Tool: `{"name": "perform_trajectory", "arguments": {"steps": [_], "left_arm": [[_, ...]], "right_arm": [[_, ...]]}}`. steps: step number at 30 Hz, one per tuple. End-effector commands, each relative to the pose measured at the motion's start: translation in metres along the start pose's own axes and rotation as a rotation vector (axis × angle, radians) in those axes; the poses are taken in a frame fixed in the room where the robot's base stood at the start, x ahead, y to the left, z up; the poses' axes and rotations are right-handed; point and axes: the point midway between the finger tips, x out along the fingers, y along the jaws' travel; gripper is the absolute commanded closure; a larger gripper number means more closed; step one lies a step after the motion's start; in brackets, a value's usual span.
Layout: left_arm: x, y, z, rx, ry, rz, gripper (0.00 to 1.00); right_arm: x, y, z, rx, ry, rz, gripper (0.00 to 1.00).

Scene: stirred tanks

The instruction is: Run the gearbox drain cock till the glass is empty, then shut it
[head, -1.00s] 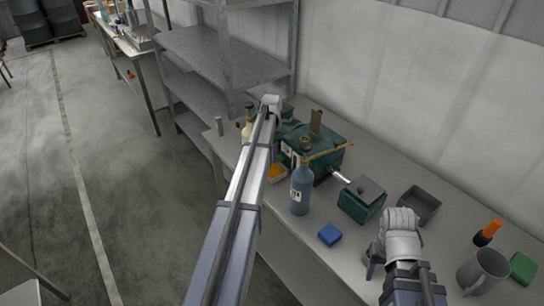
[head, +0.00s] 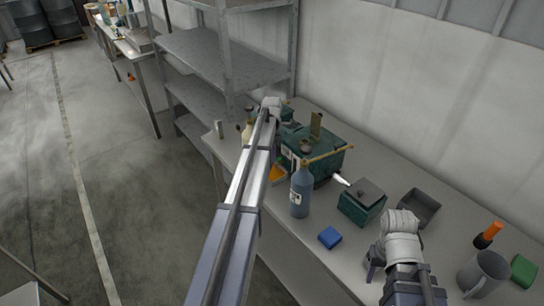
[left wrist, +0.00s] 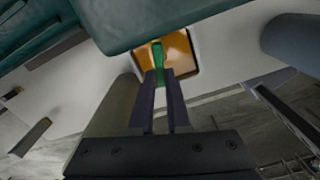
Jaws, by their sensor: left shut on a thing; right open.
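The dark green gearbox (head: 325,164) stands on the bench behind a blue bottle. Its underside or edge also fills the top of the left wrist view (left wrist: 165,14). There my left gripper (left wrist: 160,82) is shut on a small green lever (left wrist: 158,58), which looks like the drain cock's handle. An orange tray (left wrist: 182,48) lies beyond the lever, and a bit of it shows in the head view (head: 278,174). In the head view my left arm hides the cock and the left jaws. I cannot make out the glass or its level. My right gripper (head: 372,265) is open and empty above the bench.
The blue bottle (head: 300,194) stands close before the gearbox. A smaller green box (head: 361,203), a blue block (head: 330,237), a grey open bin (head: 421,207), a grey mug (head: 485,274), an orange-topped tool (head: 489,234) and a green block (head: 524,270) are to the right.

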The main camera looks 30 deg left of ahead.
Motion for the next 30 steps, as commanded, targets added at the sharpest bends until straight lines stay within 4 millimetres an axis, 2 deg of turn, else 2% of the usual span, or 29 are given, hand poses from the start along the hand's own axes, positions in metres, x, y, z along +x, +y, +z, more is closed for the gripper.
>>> {"name": "perform_trajectory", "arguments": {"steps": [11, 30], "left_arm": [[0.000, 0.007, 0.001, 0.180, 0.000, 0.000, 1.00], [0.000, 0.023, 0.010, 0.778, 0.000, 0.000, 1.00]], "right_arm": [[0.000, 0.000, 0.000, 0.000, 0.000, 0.000, 0.50], [0.000, 0.000, 0.000, 0.000, 0.000, 0.000, 0.50]]}}
